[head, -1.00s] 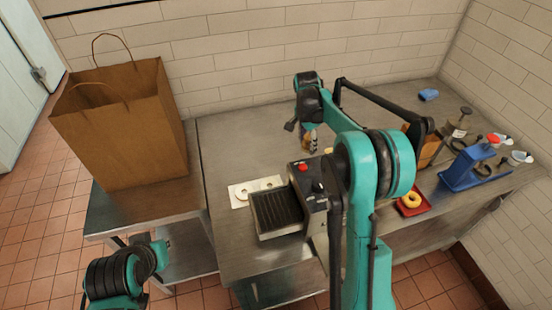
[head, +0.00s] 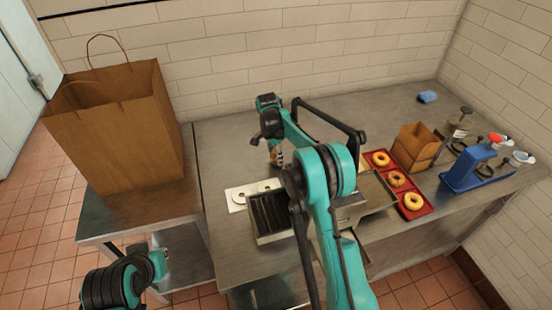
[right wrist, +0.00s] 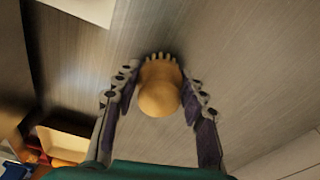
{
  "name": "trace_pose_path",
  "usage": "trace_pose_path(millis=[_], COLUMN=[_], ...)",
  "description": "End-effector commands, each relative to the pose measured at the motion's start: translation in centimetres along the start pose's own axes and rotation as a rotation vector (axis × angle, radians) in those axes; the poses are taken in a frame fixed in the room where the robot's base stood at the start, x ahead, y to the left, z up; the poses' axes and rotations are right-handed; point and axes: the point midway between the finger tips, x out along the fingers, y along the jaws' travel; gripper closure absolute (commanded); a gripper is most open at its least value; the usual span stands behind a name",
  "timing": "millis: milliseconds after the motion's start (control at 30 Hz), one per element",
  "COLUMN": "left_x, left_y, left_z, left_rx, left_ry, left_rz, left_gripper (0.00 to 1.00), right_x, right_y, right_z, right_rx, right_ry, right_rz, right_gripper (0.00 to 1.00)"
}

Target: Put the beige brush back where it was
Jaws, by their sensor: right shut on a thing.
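The beige brush (right wrist: 160,88) shows in the right wrist view, with a round knob toward the camera and a toothed far edge. My right gripper (right wrist: 160,95) is shut on it, one finger on each side. In the head view my right gripper (head: 276,155) points down over the steel counter, behind the white board (head: 236,197). The brush is too small and covered to make out clearly there. The brush's former place cannot be told.
A black-slatted machine (head: 268,214) stands in front of the white board. To the right are a red tray (head: 408,210) with bagels, a wooden box (head: 417,146) and a blue stand (head: 470,168). A paper bag (head: 120,130) stands left. The counter's back middle is clear.

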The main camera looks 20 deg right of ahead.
Motion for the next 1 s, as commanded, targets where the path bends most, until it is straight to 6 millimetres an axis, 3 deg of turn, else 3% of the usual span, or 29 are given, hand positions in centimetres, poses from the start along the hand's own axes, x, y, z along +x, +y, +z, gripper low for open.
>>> trace_pose_path(millis=[67,400,433,500,833,1000], left_x=[0.3,0.4,0.4,0.3,0.2,-0.2], left_y=[0.0,0.0,0.0,0.0,0.0,0.0], left_z=[0.2,0.3,0.3,0.2,0.2,-0.2], left_rx=[0.0,0.0,0.0,0.0,0.0,0.0], left_ry=[0.0,0.0,0.0,0.0,0.0,0.0], left_rz=[0.0,0.0,0.0,0.0,0.0,0.0], left_gripper=[1.0,1.0,1.0,1.0,1.0,1.0], right_x=[0.9,1.1,1.1,1.1,0.8,-1.2], right_y=[0.0,0.0,0.0,0.0,0.0,0.0], right_z=[0.1,0.1,0.1,0.1,0.1,0.1], right_rx=[0.0,0.0,0.0,0.0,0.0,-0.001], right_ry=[0.0,0.0,0.0,0.0,0.0,0.0], right_rz=[0.0,0.0,0.0,0.0,0.0,0.0], right_gripper=[0.86,0.86,0.56,0.38,0.38,0.38])
